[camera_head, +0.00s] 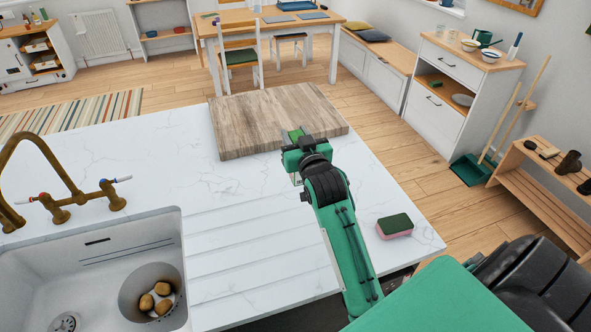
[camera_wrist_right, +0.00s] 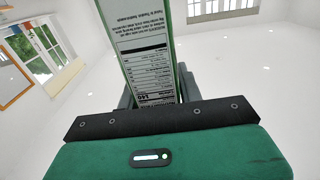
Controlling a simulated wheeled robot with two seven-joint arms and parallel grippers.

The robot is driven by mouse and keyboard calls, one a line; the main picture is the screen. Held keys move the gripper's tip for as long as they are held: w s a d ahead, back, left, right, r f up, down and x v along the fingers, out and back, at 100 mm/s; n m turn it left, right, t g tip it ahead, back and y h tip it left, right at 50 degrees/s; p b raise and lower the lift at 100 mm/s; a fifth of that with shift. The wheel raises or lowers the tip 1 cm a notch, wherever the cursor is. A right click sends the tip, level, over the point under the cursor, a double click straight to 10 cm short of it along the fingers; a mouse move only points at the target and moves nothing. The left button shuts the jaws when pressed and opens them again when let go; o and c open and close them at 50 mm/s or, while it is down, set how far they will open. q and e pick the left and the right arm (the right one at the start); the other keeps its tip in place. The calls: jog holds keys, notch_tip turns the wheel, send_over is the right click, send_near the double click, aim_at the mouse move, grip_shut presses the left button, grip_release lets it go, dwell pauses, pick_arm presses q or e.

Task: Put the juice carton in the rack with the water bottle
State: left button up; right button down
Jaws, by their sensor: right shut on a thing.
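My right gripper (camera_head: 296,146) is above the white counter, near the front edge of a wooden board. It is shut on the juice carton (camera_wrist_right: 150,48), which has a white printed label panel and green edges in the right wrist view. The right wrist view also shows my right gripper (camera_wrist_right: 156,92) with a finger on each side of the carton. I cannot make out the rack or the water bottle. My left gripper is not in view.
The thick wooden board (camera_head: 265,115) lies on the counter (camera_head: 150,150). A pink and green sponge (camera_head: 394,227) lies near the right edge. A sink (camera_head: 60,265) with a brass tap (camera_head: 60,190) is at the left; a bowl (camera_head: 135,290) inside holds potatoes. Open floor lies beyond.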

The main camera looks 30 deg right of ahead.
jog(key=f, duration=0.4)
jog(key=shift+w+d+f+p, duration=0.1)
jog(key=shift+w+f+p, duration=0.15)
jog(key=shift+f+p, duration=0.15)
notch_tip(320, 180, down, 2)
jog(key=shift+f, duration=0.2)
jog(key=shift+s+f, duration=0.1)
jog(key=shift+f, duration=0.15)
notch_tip(320, 180, down, 3)
jog(key=shift+f+p, duration=0.15)
jog(key=shift+p, duration=0.4)
jog(key=shift+f, duration=0.3)
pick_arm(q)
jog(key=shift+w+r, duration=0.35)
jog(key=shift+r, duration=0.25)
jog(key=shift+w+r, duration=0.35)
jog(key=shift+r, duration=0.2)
pick_arm(e)
jog(key=shift+f, duration=0.15)
jog(key=c, duration=0.9)
grip_release()
